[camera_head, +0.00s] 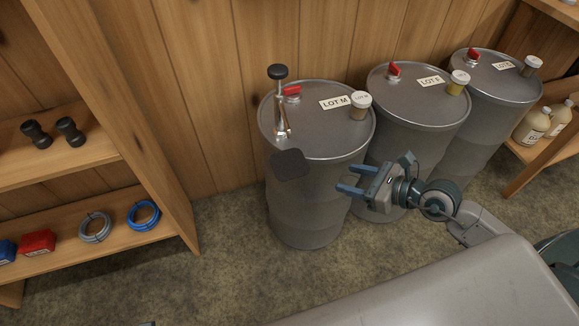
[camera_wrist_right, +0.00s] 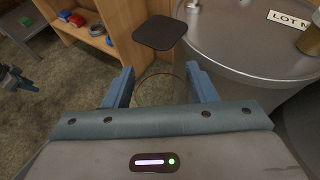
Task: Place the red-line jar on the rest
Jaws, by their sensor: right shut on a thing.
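My right gripper (camera_head: 345,178) is in front of the LOT M drum, its fingers pointing left. In the right wrist view the fingers (camera_wrist_right: 160,75) stand apart around a faint clear round rim (camera_wrist_right: 162,91), which looks like a see-through jar held between them. No red line shows on it, and I cannot make it out in the head view. The rest seems to be the dark square plate (camera_head: 290,165) at the drum's front, left of the gripper; it also shows beyond the fingertips in the wrist view (camera_wrist_right: 160,33). The plate is empty. Part of what looks like my left gripper (camera_wrist_right: 14,80) shows at the wrist view's left edge.
The LOT M drum (camera_head: 305,200) carries a metal tool with a black knob (camera_head: 279,100), a red valve and a capped sample jar (camera_head: 359,106). Two more drums (camera_head: 420,95) stand to the right. A wooden shelf (camera_head: 70,165) is at left. Floor between shelf and drum is clear.

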